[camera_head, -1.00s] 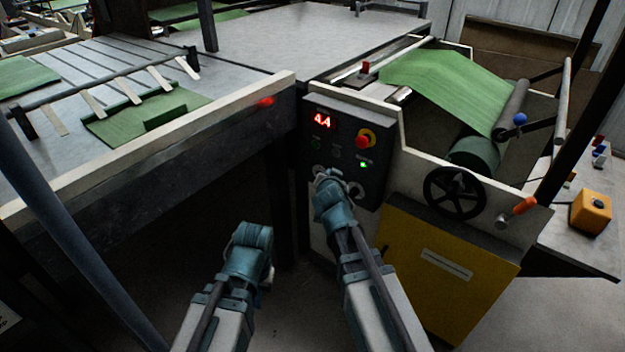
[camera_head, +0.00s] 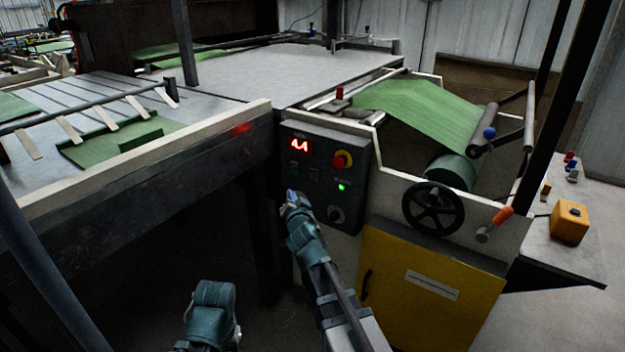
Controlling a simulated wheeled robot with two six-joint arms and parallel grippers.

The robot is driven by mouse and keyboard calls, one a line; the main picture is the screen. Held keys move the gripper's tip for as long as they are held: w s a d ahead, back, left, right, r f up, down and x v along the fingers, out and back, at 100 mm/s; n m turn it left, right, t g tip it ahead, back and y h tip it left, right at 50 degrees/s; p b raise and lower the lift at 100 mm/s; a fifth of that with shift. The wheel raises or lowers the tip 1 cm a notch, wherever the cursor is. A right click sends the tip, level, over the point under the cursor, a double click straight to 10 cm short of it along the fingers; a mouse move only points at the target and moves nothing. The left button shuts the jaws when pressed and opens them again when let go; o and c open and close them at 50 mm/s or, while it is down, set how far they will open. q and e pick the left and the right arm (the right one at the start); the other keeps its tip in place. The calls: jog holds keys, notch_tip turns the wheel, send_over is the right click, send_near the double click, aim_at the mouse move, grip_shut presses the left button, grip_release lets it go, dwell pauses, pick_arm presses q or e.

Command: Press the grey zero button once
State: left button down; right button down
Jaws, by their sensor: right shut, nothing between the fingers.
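The dark control panel (camera_head: 352,199) stands on the machine's front. I cannot clearly make out the grey zero button; my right gripper covers the panel's lower left. My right gripper (camera_head: 291,197) is shut and empty, its tip in front of that corner. I cannot tell whether it touches. My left gripper (camera_head: 213,290) hangs low, left of the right arm; its fingers are not clear.
A table (camera_head: 150,165) with green sheets lies left of the panel. Right of the panel are a black handwheel (camera_head: 433,208), an orange-handled crank (camera_head: 502,216) and a yellow cabinet door (camera_head: 425,280). A green web (camera_head: 430,108) runs over rollers above.

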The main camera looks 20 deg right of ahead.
jog(key=shift+w+d, duration=0.85)
jog(key=shift+d, duration=0.25)
jog(key=shift+w+d, duration=0.8)
jog(key=shift+d, duration=0.25)
jog(key=shift+w+d, duration=0.85)
jog(key=shift+d, duration=0.25)
jog(key=shift+w+d, duration=0.1)
jog(key=shift+w+d, duration=0.15)
jog(key=shift+d, duration=0.1)
jog(key=shift+w+d, duration=0.3)
jog(key=shift+d, duration=0.05)
dwell(0.4)
jog(key=shift+s+a, duration=0.55)
jog(key=shift+a, duration=0.15)
jog(key=shift+s+a, duration=0.8)
jog(key=shift+a, duration=0.2)
jog(key=shift+s+a, duration=0.75)
jog(key=shift+a, duration=0.2)
